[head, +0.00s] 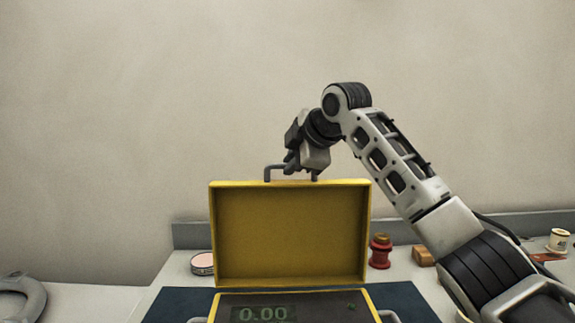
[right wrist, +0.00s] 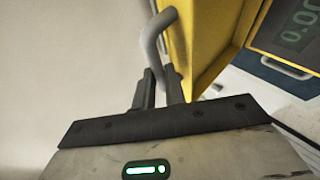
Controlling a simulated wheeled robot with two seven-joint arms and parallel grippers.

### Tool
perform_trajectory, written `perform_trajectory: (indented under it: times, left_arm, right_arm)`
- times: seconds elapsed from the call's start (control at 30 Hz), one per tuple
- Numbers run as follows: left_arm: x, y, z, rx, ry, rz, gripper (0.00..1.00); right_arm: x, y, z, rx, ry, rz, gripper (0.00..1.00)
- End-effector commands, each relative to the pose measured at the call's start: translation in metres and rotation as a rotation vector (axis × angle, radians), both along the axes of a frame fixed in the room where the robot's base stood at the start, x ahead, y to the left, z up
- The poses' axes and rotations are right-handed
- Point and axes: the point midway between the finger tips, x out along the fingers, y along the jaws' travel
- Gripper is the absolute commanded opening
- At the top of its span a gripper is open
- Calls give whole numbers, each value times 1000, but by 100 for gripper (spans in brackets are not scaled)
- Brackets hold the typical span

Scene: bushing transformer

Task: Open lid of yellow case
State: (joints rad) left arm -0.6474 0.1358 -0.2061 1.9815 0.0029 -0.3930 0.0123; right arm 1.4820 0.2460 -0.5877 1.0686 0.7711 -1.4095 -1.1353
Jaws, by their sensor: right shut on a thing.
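The yellow case stands open, with its lid (head: 290,235) upright and its hollow inside facing me in the head view. The lid's grey handle (head: 267,173) sticks up from the top edge. My right gripper (head: 291,168) is at this handle above the lid. In the right wrist view, my right gripper (right wrist: 159,90) has its fingers shut around the grey handle (right wrist: 152,45), beside the yellow lid (right wrist: 205,45). The case's base holds a panel (head: 300,308) with a green 0.00 display; its lower part is cut off by the picture edge. My left gripper is not in view.
A red bushing (head: 380,252) and a wooden block (head: 424,256) stand right of the lid. A round tin (head: 202,264) is at its left. A spool (head: 558,240) is at the far right. The dark mat (head: 405,298) lies under the case. A plain wall is behind.

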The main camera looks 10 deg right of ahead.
Motion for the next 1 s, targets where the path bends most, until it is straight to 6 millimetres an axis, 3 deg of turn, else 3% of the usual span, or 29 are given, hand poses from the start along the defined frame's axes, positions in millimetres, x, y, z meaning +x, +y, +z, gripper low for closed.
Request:
perform_trajectory:
  times: [0.47,0.5,0.57,1.0]
  left_arm:
    - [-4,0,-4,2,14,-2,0]
    - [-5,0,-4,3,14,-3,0]
    - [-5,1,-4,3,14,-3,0]
    - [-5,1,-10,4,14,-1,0]
  right_arm:
    - [-2,-1,4,1,-9,0,0]
    - [-2,-1,4,1,-9,0,20]
    - [-2,-1,4,1,-9,0,34]
    - [-12,-5,9,2,-7,-1,34]
